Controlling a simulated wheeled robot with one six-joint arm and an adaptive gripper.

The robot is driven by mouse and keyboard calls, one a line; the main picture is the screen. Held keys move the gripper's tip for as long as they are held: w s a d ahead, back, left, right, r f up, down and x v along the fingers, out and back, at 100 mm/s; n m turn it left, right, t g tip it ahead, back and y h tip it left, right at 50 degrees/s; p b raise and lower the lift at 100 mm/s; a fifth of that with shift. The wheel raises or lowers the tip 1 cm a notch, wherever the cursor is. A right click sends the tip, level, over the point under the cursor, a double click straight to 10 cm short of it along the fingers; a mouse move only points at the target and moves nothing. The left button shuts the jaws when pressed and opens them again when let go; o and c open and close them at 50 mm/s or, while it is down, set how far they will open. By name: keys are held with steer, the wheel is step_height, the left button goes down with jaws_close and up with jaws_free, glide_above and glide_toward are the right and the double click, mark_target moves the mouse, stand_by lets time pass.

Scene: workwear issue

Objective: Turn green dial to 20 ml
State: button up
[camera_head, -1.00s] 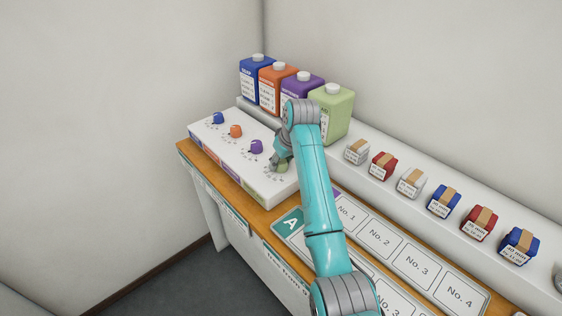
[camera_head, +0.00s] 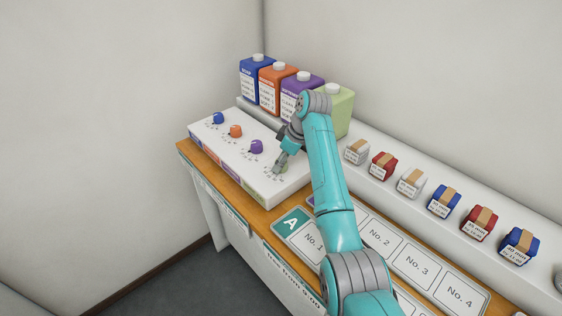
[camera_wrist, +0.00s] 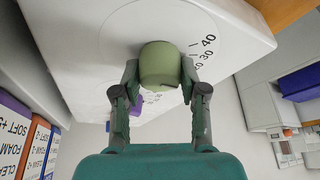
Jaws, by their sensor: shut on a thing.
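The green dial (camera_wrist: 160,65) sits on the white dispenser panel (camera_wrist: 85,35) in the wrist view. My gripper (camera_wrist: 160,78) is shut on it, one finger on each side. Printed marks with 40 and 30 show to the right of the dial; lower numbers are partly hidden behind it. I cannot tell which mark the dial points to. In the head view my gripper (camera_head: 281,165) reaches down to the panel's near right end, and the dial is mostly hidden by the fingers.
Blue (camera_head: 218,118), orange (camera_head: 236,131) and purple (camera_head: 256,146) dials stand left of my gripper. Matching jugs (camera_head: 262,92) and a green jug (camera_head: 340,105) stand behind. Several small wrapped packs (camera_head: 443,202) line the shelf; a numbered mat (camera_head: 385,240) lies right.

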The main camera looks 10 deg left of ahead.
stand_by(0.4)
steer(key=o, duration=1.2)
steer(key=shift+c, duration=0.2)
steer(key=v, duration=1.2)
steer(key=shift+a, duration=0.1)
steer(key=shift+s, duration=0.1)
